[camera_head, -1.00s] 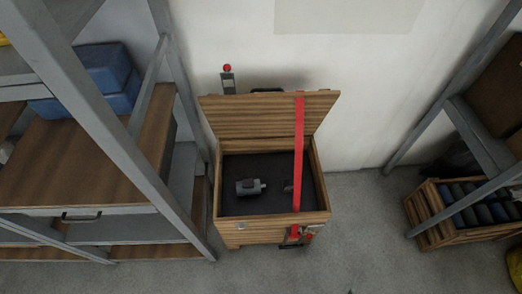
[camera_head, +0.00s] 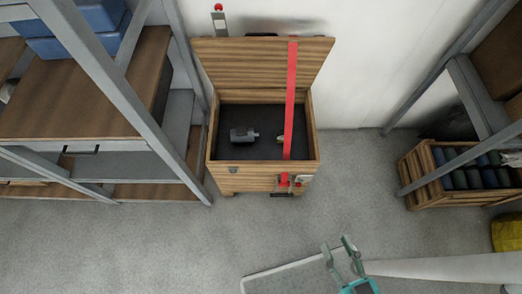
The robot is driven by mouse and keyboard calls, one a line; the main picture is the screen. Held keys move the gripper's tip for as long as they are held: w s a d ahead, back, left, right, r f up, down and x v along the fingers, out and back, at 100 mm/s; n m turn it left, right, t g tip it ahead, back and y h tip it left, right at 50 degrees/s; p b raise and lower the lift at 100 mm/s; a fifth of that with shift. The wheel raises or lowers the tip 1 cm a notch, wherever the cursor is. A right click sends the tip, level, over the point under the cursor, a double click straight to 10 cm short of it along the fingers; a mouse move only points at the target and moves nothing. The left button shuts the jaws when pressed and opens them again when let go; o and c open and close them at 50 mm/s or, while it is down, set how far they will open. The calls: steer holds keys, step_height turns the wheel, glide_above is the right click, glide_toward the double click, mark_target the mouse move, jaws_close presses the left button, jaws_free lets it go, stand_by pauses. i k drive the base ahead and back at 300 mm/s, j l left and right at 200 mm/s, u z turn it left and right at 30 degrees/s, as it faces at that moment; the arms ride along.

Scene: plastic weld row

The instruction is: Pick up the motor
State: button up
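The motor (camera_head: 243,135) is a small dark grey cylinder with a shaft pointing right. It lies on the dark floor of an open wooden crate (camera_head: 262,178), left of a red strap (camera_head: 290,100) that runs from the raised lid down over the front. My gripper (camera_head: 336,246) is at the bottom right of the view, in front of the crate and well apart from it. Its two fingers are spread with nothing seen between them.
The crate's wooden lid (camera_head: 240,62) stands open against the wall. A second small part (camera_head: 278,139) lies partly behind the strap. A metal shelf frame (camera_head: 125,95) stands at left. A crate of bottles (camera_head: 415,175) sits at right.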

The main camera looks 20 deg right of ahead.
mark_target(241, 136)
steer(key=i+j+z, duration=0.15)
steer(key=i, duration=0.75)
